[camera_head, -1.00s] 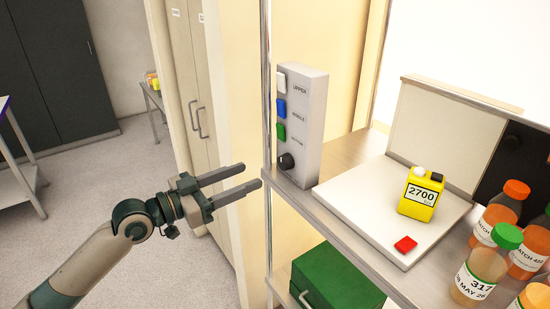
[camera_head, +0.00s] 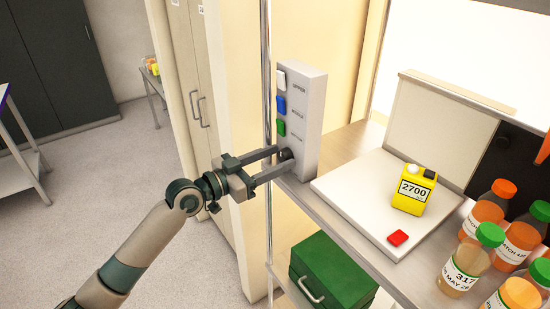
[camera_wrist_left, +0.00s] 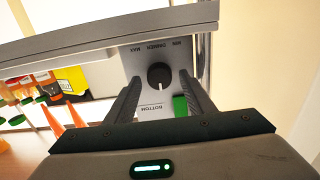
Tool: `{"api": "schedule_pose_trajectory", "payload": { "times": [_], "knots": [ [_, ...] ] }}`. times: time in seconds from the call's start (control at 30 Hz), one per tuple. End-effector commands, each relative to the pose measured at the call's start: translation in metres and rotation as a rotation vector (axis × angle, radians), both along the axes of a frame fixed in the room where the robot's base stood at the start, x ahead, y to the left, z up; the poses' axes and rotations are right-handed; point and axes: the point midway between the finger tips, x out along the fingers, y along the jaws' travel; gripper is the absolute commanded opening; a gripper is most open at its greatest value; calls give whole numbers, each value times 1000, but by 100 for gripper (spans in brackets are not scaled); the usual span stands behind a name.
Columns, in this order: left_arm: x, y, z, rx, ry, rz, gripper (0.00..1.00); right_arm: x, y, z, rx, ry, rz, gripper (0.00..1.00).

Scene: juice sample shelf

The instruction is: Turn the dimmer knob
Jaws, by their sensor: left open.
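The dimmer knob (camera_head: 285,155) is a round black knob low on the grey switch panel (camera_head: 312,115), partly hidden by my gripper in the head view. The left wrist view shows the knob (camera_wrist_left: 160,75) with a white pointer line, on a face marked DIMMER, MIN and MAX. My left gripper (camera_head: 284,158) is open, with its two fingers on either side of the knob. The wrist view shows the fingers (camera_wrist_left: 161,88) with gaps to the knob on both sides; contact is not visible. My right gripper is not in view.
White, blue and green buttons (camera_head: 281,104) sit above the knob. A white board (camera_head: 345,200) on the shelf bears a yellow 2700 device (camera_head: 413,190) and a red button (camera_head: 397,237). Several juice bottles (camera_head: 460,270) stand at right. A green box (camera_head: 335,275) sits below.

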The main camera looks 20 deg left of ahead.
Motion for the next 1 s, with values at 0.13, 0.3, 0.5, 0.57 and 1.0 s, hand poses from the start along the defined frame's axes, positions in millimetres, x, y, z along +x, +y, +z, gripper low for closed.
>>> {"api": "schedule_pose_trajectory", "payload": {
  "times": [0.13,0.3,0.5,0.57,1.0],
  "knots": [
    [0,0,0,0,0,0,28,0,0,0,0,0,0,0],
    [0,0,0,0,0,0,9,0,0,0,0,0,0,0],
    [0,0,-1,11,-9,0,9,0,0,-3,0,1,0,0],
    [0,0,-1,21,-16,0,9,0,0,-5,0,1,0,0],
    [-1,0,-4,208,-163,-1,9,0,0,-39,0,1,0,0]
  ]
}}
